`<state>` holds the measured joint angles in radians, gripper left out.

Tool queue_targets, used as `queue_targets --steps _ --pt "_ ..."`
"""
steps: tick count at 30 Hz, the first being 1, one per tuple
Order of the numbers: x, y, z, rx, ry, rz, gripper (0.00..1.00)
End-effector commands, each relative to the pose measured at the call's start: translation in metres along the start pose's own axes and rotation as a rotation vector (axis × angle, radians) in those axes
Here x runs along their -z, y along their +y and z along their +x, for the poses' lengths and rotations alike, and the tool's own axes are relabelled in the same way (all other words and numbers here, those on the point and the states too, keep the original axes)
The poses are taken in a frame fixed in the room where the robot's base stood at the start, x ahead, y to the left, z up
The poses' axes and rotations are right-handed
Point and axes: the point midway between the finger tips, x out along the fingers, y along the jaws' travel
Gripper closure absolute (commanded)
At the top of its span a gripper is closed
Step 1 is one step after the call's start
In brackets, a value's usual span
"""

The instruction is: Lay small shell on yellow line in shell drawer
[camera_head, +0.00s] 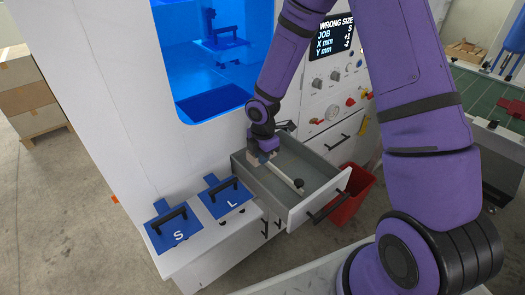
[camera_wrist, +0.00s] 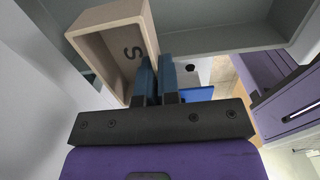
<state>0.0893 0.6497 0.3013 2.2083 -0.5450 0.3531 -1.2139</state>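The small shell is a beige open box marked S (camera_wrist: 105,45) in the wrist view. My gripper (camera_wrist: 157,75) has its two blue fingers close together at the box's right wall and appears shut on that wall. In the head view my gripper (camera_head: 263,150) points down into the back left of the open grey drawer (camera_head: 318,199), with a small beige patch of the shell (camera_head: 255,159) beneath it. The shell looks tilted in the wrist view. I cannot tell whether it touches the drawer floor. No yellow line shows clearly.
A pale bar with a black knob (camera_head: 299,184) lies in the drawer, right of my gripper. Blue plates marked S (camera_head: 168,222) and L (camera_head: 222,203) lie on the ledge at left. A red bin (camera_head: 352,190) stands beyond the drawer's right side.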

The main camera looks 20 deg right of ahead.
Motion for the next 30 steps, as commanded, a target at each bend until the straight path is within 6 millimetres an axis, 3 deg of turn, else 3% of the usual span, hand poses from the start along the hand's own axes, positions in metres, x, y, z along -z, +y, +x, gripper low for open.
queue_targets --steps 15,29,30 --pt "0.001 0.0 0.039 0.001 0.0 -0.001 1.0" --pt "0.0 0.0 0.044 0.0 0.0 -0.001 1.0" --pt "0.0 0.0 0.044 0.0 0.0 -0.001 0.9"
